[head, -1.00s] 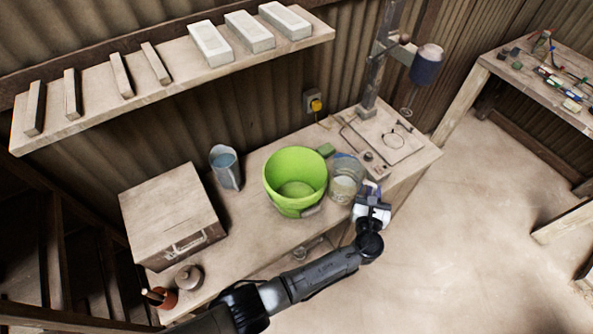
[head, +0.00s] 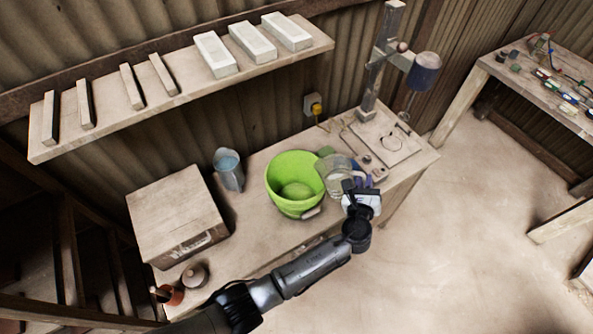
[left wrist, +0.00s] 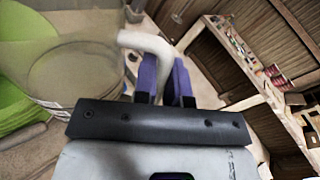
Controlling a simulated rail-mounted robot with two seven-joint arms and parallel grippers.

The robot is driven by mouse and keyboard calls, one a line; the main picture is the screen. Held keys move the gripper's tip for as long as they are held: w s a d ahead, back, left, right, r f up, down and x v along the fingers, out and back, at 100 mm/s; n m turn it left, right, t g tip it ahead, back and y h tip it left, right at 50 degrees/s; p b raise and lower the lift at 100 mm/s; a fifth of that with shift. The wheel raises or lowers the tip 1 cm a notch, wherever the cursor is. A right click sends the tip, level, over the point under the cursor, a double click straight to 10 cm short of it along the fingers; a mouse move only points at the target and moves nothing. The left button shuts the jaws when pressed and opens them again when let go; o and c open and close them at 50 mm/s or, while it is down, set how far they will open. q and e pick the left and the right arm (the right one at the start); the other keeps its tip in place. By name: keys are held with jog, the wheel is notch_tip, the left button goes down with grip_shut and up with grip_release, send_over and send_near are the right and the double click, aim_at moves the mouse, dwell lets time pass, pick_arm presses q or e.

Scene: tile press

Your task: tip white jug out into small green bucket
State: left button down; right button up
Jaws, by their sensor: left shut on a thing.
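The white jug (head: 338,178) looks see-through in the head view and is tilted left, its mouth side close to the green bucket's right rim. In the left wrist view its pale clear body (left wrist: 75,70) and white handle (left wrist: 150,42) show. My left gripper (head: 359,184) is shut on that handle, its purple fingers (left wrist: 164,78) around it. The small green bucket (head: 283,200) stands upright on the bench, just left of the jug. A rounded lighter green patch shows inside it; I cannot tell what it is. My right gripper is not in view.
On the bench (head: 240,237) stand a grey jug (head: 229,178) with bluish contents, a wooden box (head: 175,215), small pots (head: 194,276) and a drill-like stand (head: 372,85). A shelf (head: 190,88) with blocks hangs above.

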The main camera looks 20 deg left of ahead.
aim_at(355, 172)
pick_arm(q)
jog(key=shift+a+r+n, duration=0.25)
jog(key=shift+a+n, duration=0.35)
jog(key=shift+a, duration=0.15)
jog(key=a+r+p, duration=0.1)
jog(key=a+r+n+p, duration=0.1)
jog(key=shift+w+r+n+h+p, duration=0.15)
jog(key=shift+r+n+h+p, duration=0.15)
jog(key=shift+r+p, duration=0.1)
jog(key=shift+a+f+n, duration=0.25)
jog(key=shift+a+n, duration=0.05)
jog(key=shift+a+r+n+g, duration=0.3)
jog(key=shift+a+n, duration=0.15)
jog(key=shift+n, duration=0.05)
jog(key=shift+w+a+r+n+h, duration=0.15)
jog(key=shift+a+n+h, duration=0.25)
jog(key=shift+a+n, duration=0.55)
jog(key=shift+a+r+n, duration=0.1)
jog(key=shift+a+n, duration=0.55)
jog(key=shift+n, duration=0.1)
jog(key=shift+a+r+n+g+h+p, duration=0.1)
jog(key=shift+a+n+g+h+p, duration=0.3)
jog(key=shift+a, duration=0.35)
